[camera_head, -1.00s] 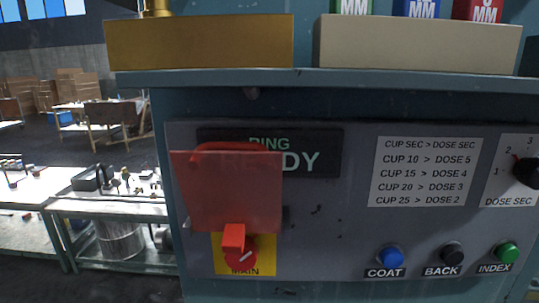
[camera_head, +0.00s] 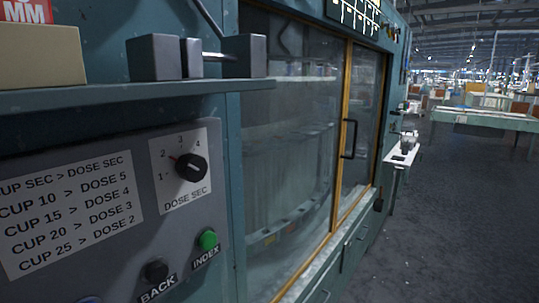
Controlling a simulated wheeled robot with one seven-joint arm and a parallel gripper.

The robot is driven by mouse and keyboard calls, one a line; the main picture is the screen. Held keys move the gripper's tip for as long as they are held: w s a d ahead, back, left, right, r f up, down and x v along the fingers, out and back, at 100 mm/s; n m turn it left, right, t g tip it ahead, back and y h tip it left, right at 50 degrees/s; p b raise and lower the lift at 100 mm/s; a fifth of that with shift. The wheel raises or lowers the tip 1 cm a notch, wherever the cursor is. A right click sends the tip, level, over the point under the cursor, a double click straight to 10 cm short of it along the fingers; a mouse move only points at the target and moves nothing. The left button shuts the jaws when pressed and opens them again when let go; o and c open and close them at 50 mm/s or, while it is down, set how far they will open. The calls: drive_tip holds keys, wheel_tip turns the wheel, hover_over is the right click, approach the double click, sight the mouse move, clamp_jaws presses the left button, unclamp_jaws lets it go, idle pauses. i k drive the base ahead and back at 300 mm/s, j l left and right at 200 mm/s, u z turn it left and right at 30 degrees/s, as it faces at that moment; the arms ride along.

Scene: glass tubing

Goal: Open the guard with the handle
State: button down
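The machine's guard (camera_head: 292,150) is a large glazed panel in a yellow-orange frame, right of the control panel. A second, narrower glazed section (camera_head: 362,120) stands beyond it. A dark upright handle (camera_head: 349,139) sits near the frame post between the two sections. The guard looks closed, though its far edge is hard to make out. Behind the glass is a curved rack-like part, seen dimly. My gripper is not in view.
The grey control panel (camera_head: 110,215) has a dose dial (camera_head: 191,167), a green INDEX button (camera_head: 208,239) and a black BACK button (camera_head: 156,270). A shelf (camera_head: 130,97) with blocks juts out above. A small white stand (camera_head: 402,152) projects at the right. Open floor (camera_head: 440,220) lies beyond.

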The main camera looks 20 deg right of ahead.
sight(282, 291)
drive_tip(key=i+l+z, duration=0.1)
drive_tip(key=i+l, duration=0.25)
drive_tip(key=i, duration=0.15)
drive_tip(key=i+l+z, duration=0.1)
drive_tip(key=i+l, duration=0.2)
drive_tip(key=i, duration=0.2)
drive_tip(key=i+l+z, duration=0.1)
drive_tip(key=i+l, duration=0.2)
drive_tip(key=i, duration=0.2)
